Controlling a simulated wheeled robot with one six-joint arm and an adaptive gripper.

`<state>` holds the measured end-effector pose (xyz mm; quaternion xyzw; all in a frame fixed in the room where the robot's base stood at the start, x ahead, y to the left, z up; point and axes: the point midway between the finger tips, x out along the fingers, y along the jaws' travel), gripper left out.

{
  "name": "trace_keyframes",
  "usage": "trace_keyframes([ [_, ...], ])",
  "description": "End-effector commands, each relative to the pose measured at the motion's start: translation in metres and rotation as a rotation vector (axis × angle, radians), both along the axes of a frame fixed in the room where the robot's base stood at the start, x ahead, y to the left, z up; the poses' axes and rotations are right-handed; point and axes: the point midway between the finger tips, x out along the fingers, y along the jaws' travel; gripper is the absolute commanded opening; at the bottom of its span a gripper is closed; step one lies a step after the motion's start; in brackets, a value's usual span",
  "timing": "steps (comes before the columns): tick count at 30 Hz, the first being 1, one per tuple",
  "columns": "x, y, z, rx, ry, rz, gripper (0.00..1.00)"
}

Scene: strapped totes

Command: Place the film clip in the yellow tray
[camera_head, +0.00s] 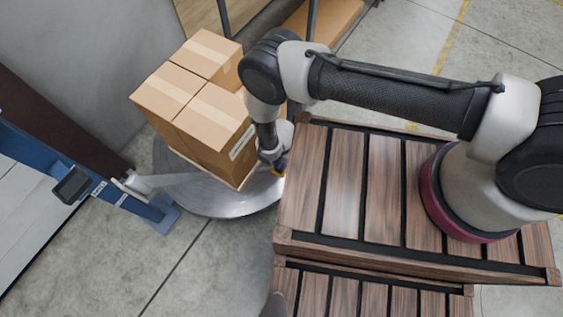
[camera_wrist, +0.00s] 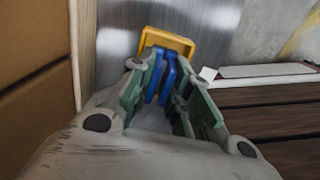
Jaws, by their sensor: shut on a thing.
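Brown taped cartons (camera_head: 208,103) stand on a round metal turntable (camera_head: 212,198), close to the left of my gripper. A slatted wooden pallet (camera_head: 341,190) lies close to its right. A blue post base (camera_head: 150,211) stands at left. Concrete floor at the lower left is clear.

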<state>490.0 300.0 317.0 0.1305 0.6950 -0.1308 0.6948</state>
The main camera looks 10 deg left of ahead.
Motion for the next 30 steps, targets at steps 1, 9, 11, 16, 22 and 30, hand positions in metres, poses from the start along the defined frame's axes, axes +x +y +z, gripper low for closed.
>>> trace_keyframes([
  [1, 0.0, 0.0, 0.0, 0.0, 0.0, 0.0, 0.0],
  [9, 0.0, 0.0, -0.002, 0.0, 0.0, -0.001, 0.34],
  [11, 0.0, 0.0, -0.002, 0.0, 0.0, 0.0, 0.41],
  [16, 0.0, 0.0, -0.002, 0.0, 0.0, 0.0, 0.41],
  [22, 0.0, 0.001, 0.004, 0.001, 0.0, 0.0, 0.41],
  [30, 0.001, 0.001, 0.057, 0.002, -0.001, 0.0, 0.41],
])
